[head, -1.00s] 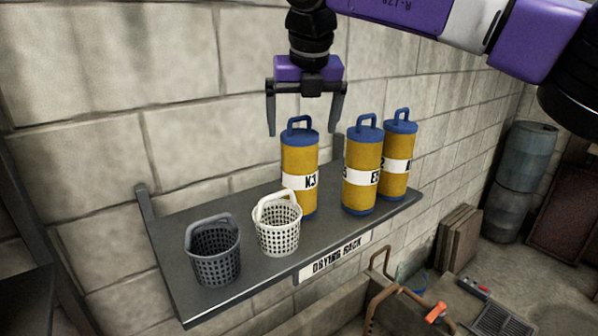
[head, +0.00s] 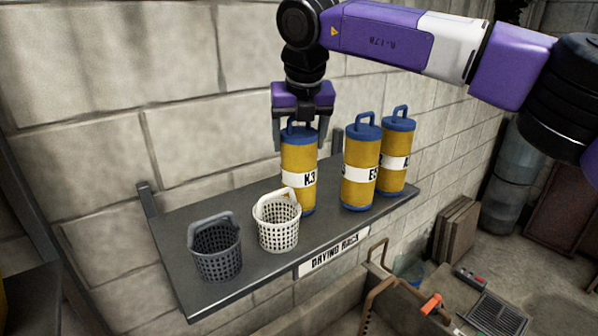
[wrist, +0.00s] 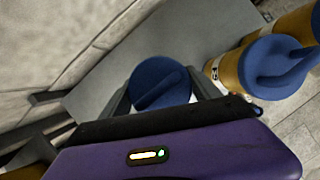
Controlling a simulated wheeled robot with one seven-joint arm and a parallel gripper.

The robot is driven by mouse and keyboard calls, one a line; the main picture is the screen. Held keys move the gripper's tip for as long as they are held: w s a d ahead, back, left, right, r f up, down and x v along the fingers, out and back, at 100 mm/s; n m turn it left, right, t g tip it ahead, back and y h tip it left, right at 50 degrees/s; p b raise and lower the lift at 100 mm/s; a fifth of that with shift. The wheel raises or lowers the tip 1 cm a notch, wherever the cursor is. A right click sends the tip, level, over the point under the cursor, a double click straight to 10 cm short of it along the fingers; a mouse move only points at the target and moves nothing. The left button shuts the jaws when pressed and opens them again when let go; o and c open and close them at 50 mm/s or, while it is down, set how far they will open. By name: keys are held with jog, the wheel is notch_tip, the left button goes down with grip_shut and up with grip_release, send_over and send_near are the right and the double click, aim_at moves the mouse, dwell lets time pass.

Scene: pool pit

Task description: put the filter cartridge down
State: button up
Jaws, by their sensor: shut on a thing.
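A yellow filter cartridge with a blue cap and a white band marked K3 (head: 299,160) stands upright on the grey drying rack shelf (head: 250,262). My gripper (head: 299,140) is above it with its fingers down around the blue cap, shut on its handle. In the wrist view the blue cap (wrist: 160,84) sits between the fingers. Its base appears to rest on the shelf. Two more yellow cartridges with blue caps, the nearer one (head: 361,165) and the farther one (head: 396,158), stand to the right.
A white basket (head: 278,224) stands just left of the held cartridge, and a dark grey basket (head: 215,250) is farther left. The stone wall (head: 200,130) is close behind the shelf. The neighbouring cartridge is a short gap to the right.

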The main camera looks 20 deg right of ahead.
grip_shut()
jog(key=shift+r, duration=0.1)
